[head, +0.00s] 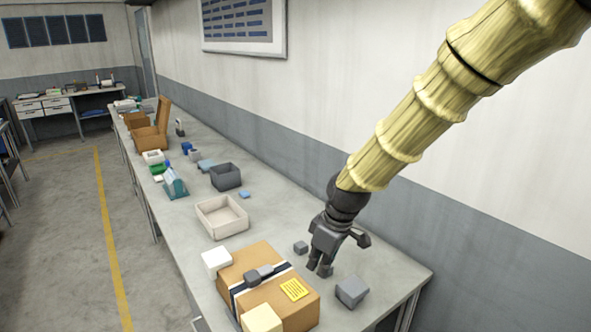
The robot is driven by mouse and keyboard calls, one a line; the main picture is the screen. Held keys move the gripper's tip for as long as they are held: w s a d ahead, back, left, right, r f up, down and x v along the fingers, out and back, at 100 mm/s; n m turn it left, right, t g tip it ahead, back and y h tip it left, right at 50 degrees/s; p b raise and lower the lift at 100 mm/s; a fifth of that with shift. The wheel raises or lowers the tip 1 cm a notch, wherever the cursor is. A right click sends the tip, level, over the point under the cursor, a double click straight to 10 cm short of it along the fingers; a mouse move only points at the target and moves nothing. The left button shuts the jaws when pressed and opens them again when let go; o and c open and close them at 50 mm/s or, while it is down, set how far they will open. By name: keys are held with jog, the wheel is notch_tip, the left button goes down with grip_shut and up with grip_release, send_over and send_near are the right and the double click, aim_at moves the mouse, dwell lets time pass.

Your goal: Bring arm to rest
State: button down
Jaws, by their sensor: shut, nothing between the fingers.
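My gripper (320,268) hangs at the end of my arm, over the near right part of the long workbench (378,272). Its fingers are shut and point down, with nothing seen held in them. A small grey block shows right by the fingertips; I cannot tell whether they touch it. The gripper is just right of a cardboard box (247,262) with a dark stripe and a yellow label.
A grey cube (352,292) and a small dark block (301,248) lie close to the gripper. A beige tray (222,217) and a dark grey bin (225,177) stand farther back. The wall (480,205) runs along the bench's right side.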

jog(key=s+d+f+m, duration=0.2)
jog(key=s+f, duration=0.2)
jog(key=f, duration=0.5)
jog(key=s+d+f+m, duration=0.25)
jog(key=s+f, duration=0.25)
jog(key=f, duration=0.4)
jog(key=s+d+f+m, duration=0.2)
jog(key=s+d+f, duration=0.15)
jog(key=f, duration=0.55)
jog(key=s+d+f+m+h+b, duration=0.1)
jog(key=s+d+f+m, duration=0.1)
jog(key=s+d+f, duration=0.2)
jog(key=s+d+f+m+g+h+b, duration=0.1)
jog(key=s+d+f+m, duration=0.2)
jog(key=s+f, duration=0.8)
jog(key=shift+s+d+b, duration=0.3)
jog(key=shift+s+d, duration=0.9)
jog(key=shift+s, duration=2.9)
jog(key=shift+f, duration=0.1)
